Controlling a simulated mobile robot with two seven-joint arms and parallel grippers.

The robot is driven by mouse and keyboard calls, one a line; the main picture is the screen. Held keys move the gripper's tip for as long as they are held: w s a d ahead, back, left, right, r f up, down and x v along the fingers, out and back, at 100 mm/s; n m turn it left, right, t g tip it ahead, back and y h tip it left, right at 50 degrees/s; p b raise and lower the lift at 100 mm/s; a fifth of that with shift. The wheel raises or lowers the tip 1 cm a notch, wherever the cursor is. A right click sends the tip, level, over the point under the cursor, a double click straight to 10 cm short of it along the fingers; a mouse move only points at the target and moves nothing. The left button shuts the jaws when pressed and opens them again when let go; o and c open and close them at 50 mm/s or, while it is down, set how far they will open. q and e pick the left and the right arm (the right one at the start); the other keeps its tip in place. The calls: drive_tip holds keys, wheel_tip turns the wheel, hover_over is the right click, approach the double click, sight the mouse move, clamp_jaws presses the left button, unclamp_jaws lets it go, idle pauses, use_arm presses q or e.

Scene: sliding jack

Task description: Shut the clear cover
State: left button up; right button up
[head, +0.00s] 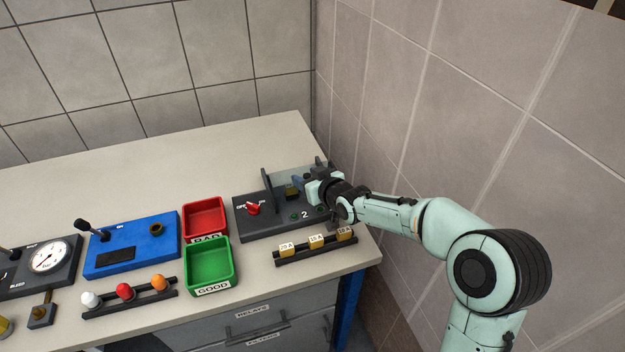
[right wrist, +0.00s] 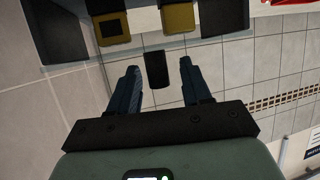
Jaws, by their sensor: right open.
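The clear cover (head: 298,170) shows as a faint see-through pane between two dark uprights on the dark grey fuse box (head: 262,225); it appears raised, though its exact angle is hard to tell. My right gripper (head: 300,183) is at the box's right part, close to the cover, and hides some of it. In the right wrist view my right gripper (right wrist: 158,66) is open, with a dark tab (right wrist: 157,72) between its two fingers. I cannot tell whether a finger touches it. My left gripper is not in view.
A red switch (head: 253,209) sits on the box's left. A rack of labelled yellow fuses (head: 316,242) stands in front. Red (head: 205,218) and green (head: 209,265) trays and a blue lever box (head: 131,246) are to the left. The tiled wall (head: 400,130) is close on the right.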

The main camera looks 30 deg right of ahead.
use_arm(q)
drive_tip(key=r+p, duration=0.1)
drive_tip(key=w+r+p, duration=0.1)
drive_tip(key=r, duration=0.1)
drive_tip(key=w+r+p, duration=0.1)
drive_tip(key=p, duration=0.1)
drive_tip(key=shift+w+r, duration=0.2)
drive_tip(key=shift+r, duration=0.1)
use_arm(e)
drive_tip(key=v, duration=1.3)
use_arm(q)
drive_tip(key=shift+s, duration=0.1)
use_arm(e)
drive_tip(key=shift+s, duration=0.1)
